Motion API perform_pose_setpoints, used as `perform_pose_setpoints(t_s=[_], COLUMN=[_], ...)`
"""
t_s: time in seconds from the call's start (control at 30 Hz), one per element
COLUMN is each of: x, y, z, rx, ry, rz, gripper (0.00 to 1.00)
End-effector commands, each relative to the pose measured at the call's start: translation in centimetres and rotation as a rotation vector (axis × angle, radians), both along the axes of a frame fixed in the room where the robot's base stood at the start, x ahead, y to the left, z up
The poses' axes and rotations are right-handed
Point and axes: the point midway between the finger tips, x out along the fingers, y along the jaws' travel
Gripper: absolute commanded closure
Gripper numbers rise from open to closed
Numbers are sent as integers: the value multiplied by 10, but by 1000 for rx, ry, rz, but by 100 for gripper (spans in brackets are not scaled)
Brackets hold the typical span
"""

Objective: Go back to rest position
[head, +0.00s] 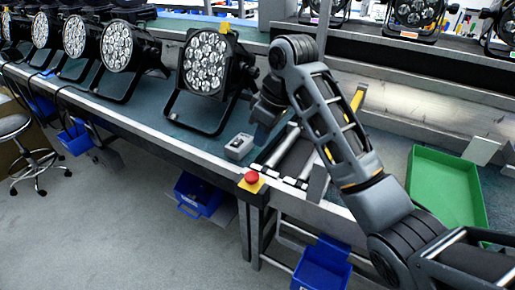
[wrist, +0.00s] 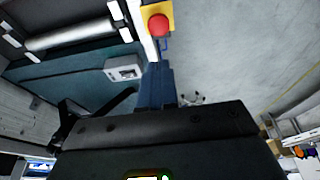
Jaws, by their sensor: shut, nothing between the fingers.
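My gripper (head: 264,123) hangs from my grey arm over the bench, near the par can at the middle of the head view. In the wrist view its blue-grey fingers (wrist: 161,84) are together, with nothing between them.
A red stop button (head: 252,178) sits on the bench's front edge. Steel rollers (head: 284,146) lie right of the box. A green tray (head: 446,188) is at right. More par cans (head: 117,46) line the bench at left. Blue bins (head: 321,264) hang below. A stool (head: 22,150) stands left.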

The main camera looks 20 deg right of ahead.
Motion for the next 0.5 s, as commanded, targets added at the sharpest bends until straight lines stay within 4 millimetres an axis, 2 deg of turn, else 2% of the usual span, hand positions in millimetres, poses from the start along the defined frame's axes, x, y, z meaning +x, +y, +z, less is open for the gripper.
perform_pose_setpoints(t_s=[0.17, 0.5], x=[-3, -3], y=[-3, -3], z=[13, 15], rx=[0, -1], ry=[-1, 0], rz=[-1, -1], gripper=[100, 100])
